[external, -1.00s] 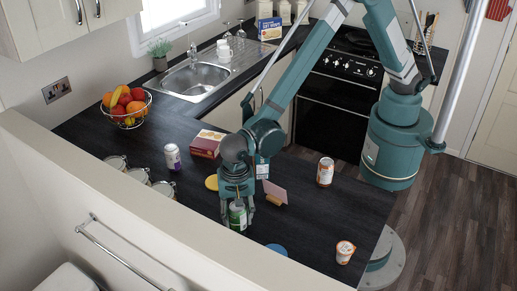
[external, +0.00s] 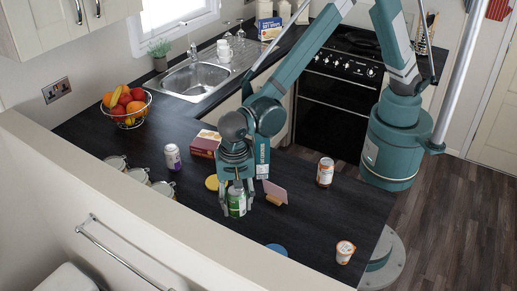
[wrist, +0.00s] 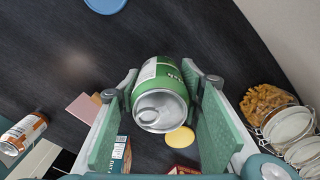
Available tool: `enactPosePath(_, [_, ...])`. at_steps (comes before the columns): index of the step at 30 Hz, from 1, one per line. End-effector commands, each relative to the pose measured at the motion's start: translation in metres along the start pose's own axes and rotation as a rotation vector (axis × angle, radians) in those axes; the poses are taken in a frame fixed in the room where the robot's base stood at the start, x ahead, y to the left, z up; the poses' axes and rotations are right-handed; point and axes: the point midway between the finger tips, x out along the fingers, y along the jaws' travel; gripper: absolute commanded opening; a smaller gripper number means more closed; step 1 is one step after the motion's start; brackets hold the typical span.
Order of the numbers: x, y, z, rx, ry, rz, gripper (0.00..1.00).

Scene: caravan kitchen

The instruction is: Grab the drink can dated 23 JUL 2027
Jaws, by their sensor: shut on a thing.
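A green drink can (external: 236,203) is between the fingers of my gripper (external: 238,190), which is shut on it. In the wrist view the can (wrist: 160,95) shows its silver top and green side between both finger pads; no date can be read. It appears raised above the dark worktop. A purple and white can (external: 172,157) stands to the left. An orange and white can (external: 325,172) stands to the right; it also shows in the wrist view (wrist: 22,134). Their dates cannot be read.
Close by are a dark red box (external: 205,144), a yellow disc (external: 212,182), a pink card on a stand (external: 275,191), a blue disc (external: 277,249) and a small orange and white tub (external: 345,251). Glass jars (external: 138,175) line the wall side. The front right worktop (external: 330,215) is mostly clear.

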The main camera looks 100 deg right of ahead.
Motion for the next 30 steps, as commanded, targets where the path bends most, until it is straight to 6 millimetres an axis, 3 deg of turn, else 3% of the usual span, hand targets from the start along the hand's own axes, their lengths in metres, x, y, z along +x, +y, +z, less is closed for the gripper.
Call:
enactPosePath(9, [-0.025, 0.0, 0.0, 0.0, 0.0, 0.0, 0.2])
enactPosePath(30, [-0.026, 0.0, 0.0, 0.0, 0.0, 0.0, 0.2])
